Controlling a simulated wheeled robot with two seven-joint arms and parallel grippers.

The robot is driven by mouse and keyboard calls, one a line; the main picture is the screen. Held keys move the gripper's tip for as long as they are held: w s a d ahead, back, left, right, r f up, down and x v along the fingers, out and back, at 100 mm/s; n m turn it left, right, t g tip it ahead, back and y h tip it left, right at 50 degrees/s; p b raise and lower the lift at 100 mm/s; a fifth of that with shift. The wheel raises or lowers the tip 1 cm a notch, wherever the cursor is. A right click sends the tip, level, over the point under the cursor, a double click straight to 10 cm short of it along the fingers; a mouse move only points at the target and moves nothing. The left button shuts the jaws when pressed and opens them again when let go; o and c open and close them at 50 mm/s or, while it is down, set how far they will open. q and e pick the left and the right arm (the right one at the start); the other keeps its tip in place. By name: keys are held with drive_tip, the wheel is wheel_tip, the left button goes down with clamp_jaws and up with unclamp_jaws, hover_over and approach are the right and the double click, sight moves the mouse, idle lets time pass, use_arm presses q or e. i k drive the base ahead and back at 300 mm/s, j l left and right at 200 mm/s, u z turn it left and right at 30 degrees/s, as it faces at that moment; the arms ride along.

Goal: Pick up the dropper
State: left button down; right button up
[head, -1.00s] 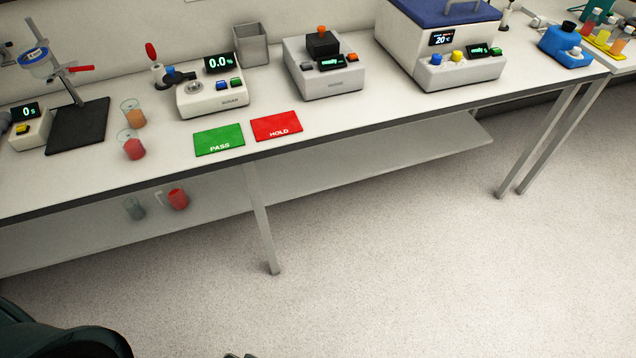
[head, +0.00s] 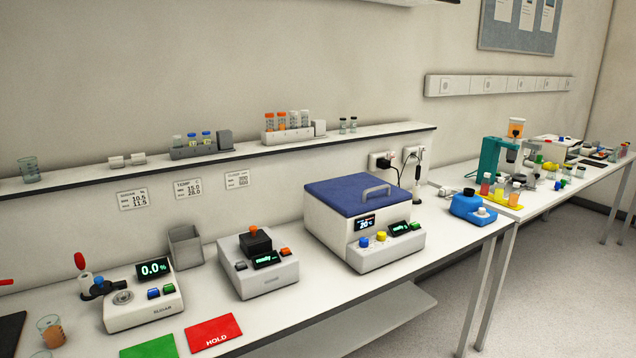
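A dropper-like piece with a red bulb (head: 79,261) stands upright at the left of the bench, in the head view. A pale part shows below the bulb, behind the dark arm of the white sugar meter (head: 143,296). Its lower end is partly hidden, so I cannot tell what holds it. The meter reads 0.0%. Neither of my grippers is in view.
A grey bin (head: 186,247), a white device with a black block (head: 258,263) and a blue-lidded machine (head: 362,220) stand to the right. A beaker of orange liquid (head: 51,330), green card (head: 150,348) and red card (head: 214,334) lie near the front. A shelf (head: 230,158) holds racks of vials.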

sight(78, 260)
drive_tip(key=u, duration=1.3)
